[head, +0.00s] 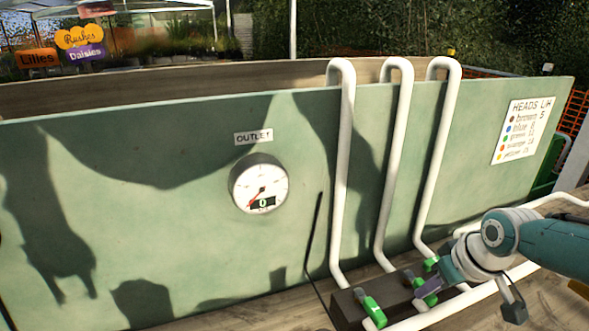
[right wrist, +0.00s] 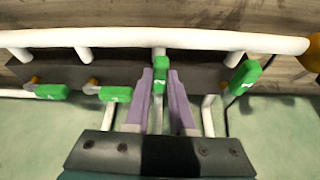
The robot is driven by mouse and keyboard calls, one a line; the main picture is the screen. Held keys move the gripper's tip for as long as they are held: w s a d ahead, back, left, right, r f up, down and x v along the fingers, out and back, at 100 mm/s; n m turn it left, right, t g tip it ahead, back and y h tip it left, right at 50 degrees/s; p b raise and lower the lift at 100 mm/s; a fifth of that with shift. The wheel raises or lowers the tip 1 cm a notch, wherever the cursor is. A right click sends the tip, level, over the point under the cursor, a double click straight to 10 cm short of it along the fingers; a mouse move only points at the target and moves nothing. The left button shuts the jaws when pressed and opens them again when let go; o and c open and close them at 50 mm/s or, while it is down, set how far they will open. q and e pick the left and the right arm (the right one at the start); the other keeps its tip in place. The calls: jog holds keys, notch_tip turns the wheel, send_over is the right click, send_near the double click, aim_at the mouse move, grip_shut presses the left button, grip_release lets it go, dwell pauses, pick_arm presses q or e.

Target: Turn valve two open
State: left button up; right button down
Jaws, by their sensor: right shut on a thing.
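Several green valve handles sit on a dark brown manifold block (head: 347,309) at the lower right of the head view. My right gripper (head: 428,288) reaches down to them from the right. In the right wrist view its purple fingers (right wrist: 167,78) are shut on a green handle (right wrist: 159,81), which stands crosswise to the block. Two handles to the left, one outer (right wrist: 52,91) and one inner (right wrist: 115,94), lie along the block. A handle on the right (right wrist: 245,77) is slanted. The marks on the handles are too small to read. My left gripper is not in view.
White pipes (head: 342,180) rise from the block and bend over the green panel (head: 130,220). A round gauge (head: 259,184) under an OUTLET label (head: 253,138) shows 0. A chart (head: 523,130) hangs at the panel's right. A white pipe (right wrist: 70,38) runs along the block.

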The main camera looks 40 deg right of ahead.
jog(key=shift+s+d+f+n, duration=0.15)
jog(key=shift+d+n, duration=0.15)
jog(key=shift+n, duration=0.3)
jog(key=c, duration=0.8)
grip_release()
jog(key=shift+o, duration=0.2)
jog(key=d+p+v, duration=0.1)
jog(key=p+v, duration=0.3)
jog(key=v, duration=0.6)
jog(key=shift+a, duration=0.35)
